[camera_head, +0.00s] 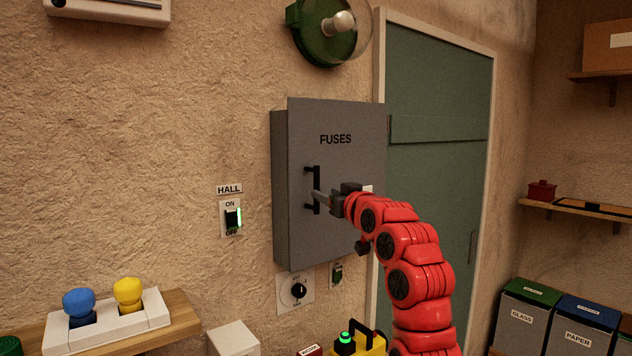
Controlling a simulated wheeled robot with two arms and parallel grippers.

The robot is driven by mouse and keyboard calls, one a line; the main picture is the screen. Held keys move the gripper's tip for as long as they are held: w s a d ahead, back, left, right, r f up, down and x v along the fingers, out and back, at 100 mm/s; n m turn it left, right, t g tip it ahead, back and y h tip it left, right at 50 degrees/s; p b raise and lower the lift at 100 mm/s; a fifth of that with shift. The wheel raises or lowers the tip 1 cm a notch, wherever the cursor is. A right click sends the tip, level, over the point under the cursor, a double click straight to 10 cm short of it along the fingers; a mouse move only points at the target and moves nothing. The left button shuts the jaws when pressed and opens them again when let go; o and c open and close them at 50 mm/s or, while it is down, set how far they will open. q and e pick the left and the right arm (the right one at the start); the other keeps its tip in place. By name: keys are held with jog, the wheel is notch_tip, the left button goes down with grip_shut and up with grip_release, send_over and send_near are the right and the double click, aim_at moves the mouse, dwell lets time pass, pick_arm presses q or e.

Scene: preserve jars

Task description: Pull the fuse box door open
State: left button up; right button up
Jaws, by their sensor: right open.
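The grey fuse box door (340,240), lettered "FUSES", is on the wall in the middle of the head view. The door looks closed or nearly so; I cannot tell exactly. A black upright bar handle (316,173) is at the door's left side. My right gripper (318,198), on the red arm, is at the handle's lower half, coming from the right. Its jaws are open around or just beside the handle; contact is not clear. My left gripper is not in the view.
A HALL switch (232,219) is left of the box, and a dial (297,290) is below it. A green lamp (330,30) hangs above. A shelf (180,318) with blue and yellow knobs is at lower left. A green door (435,150) is to the right.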

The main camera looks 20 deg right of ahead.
aim_at(318, 189)
jog(key=w, duration=0.1)
jog(key=w+p, duration=0.1)
jog(key=w, duration=0.1)
jog(key=w+p, duration=0.1)
jog(key=w, duration=0.1)
jog(key=shift+a+r, duration=0.2)
jog(key=shift+a, duration=0.15)
jog(key=shift+w+f+p, duration=0.2)
jog(key=shift+w+p, duration=0.15)
jog(key=shift+w, duration=0.5)
grip_shut()
jog(key=shift+r, duration=0.1)
dwell(0.4)
